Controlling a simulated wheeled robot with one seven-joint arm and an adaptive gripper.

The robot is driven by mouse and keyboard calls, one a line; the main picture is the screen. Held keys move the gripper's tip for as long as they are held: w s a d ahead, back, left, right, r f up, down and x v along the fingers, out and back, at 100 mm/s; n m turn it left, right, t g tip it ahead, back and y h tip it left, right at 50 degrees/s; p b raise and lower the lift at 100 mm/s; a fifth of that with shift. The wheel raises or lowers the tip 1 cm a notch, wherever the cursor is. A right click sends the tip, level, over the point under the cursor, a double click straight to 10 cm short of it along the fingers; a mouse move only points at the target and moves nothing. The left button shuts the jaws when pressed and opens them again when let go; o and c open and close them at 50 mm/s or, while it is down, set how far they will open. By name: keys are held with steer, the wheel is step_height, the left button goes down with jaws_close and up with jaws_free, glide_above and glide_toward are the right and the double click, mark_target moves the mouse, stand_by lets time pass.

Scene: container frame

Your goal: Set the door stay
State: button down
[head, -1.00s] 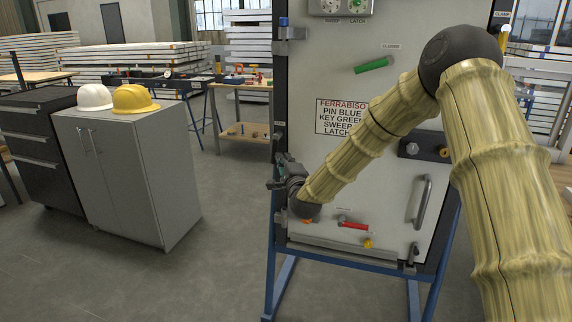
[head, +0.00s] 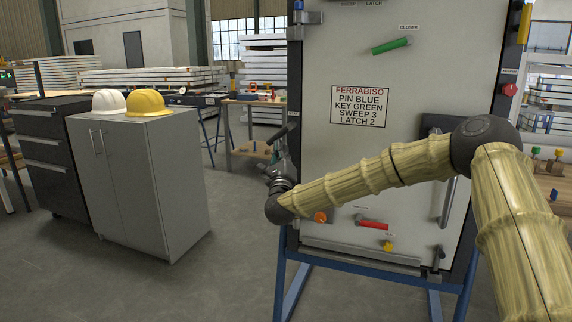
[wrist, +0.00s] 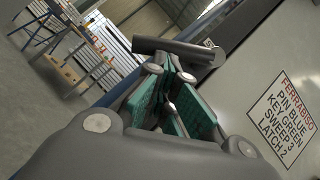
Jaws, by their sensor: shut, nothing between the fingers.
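The grey door panel (head: 400,170) stands upright in a blue frame. A red lever (head: 373,225) is low on it, with a label too small to read. An orange knob (head: 320,217) is left of it and a yellow knob (head: 388,246) is below. I cannot tell which fitting is the door stay. My gripper (head: 279,150) is at the door's left edge, partly hidden by my wrist. In the wrist view my gripper (wrist: 172,90) has its green-padded fingers together, with nothing visibly held. A dark cylindrical bar (wrist: 172,50) lies just beyond the fingertips; I cannot tell whether they touch.
A sign (head: 360,106) reads pin blue, key green, sweep 3, latch 2. A green lever (head: 391,46) under a "closer" label is above it. A vertical handle (head: 447,200) is at right. A grey cabinet (head: 160,195) with helmets stands left; floor between is clear.

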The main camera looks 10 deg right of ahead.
steer(key=shift+w+a+r+m+h+b, duration=0.15)
steer(key=shift+w+a+m+h+b, duration=0.1)
steer(key=shift+m+h+b, duration=0.55)
steer(key=shift+w+a+r+m+h+b, duration=0.2)
steer(key=shift+m+h+b, duration=0.25)
steer(key=shift+m, duration=0.55)
steer(key=shift+w+a+r+m+h+b, duration=0.1)
steer(key=shift+a+m+h+b, duration=0.2)
steer(key=shift+m+h+b, duration=0.5)
steer(key=shift+r, duration=0.1)
steer(key=d+f+v, duration=0.1)
steer(key=d+v, duration=0.1)
steer(key=v, duration=1.1)
steer(key=shift+f, duration=0.25)
steer(key=shift+w+f, duration=0.1)
steer(key=shift+w, duration=0.05)
